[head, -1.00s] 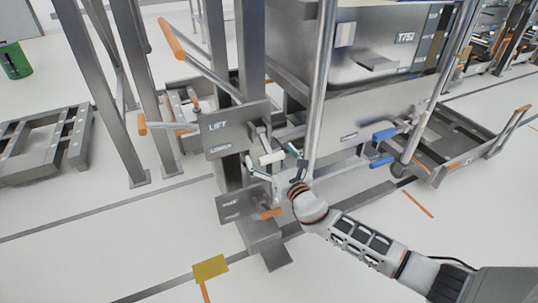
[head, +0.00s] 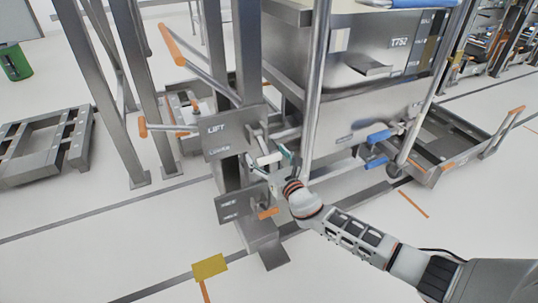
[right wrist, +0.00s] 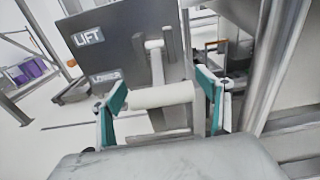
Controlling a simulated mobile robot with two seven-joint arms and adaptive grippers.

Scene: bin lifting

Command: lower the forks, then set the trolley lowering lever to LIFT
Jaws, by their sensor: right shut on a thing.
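The trolley lowering lever has a white cylindrical handle (head: 268,159), beside a dark grey plate (head: 226,148) marked LIFT above and LOWER below. In the right wrist view the lever's arm runs down from its pivot to the white handle (right wrist: 165,96), which sits low, around or below the level of the word LOWER. My right gripper (head: 270,160) is shut on this handle; its green-lined fingers (right wrist: 165,100) are at the handle's two ends. A grey bin (head: 362,100) labelled T752 stands behind the post. The forks cannot be made out clearly. My left gripper is not in view.
A second plate (head: 240,204) with an orange-tipped lever (head: 268,213) is just below my gripper. A vertical metal pole (head: 318,90) stands close to its right. Blue handles (head: 378,137) are farther right. A low metal frame (head: 45,145) lies on the left floor.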

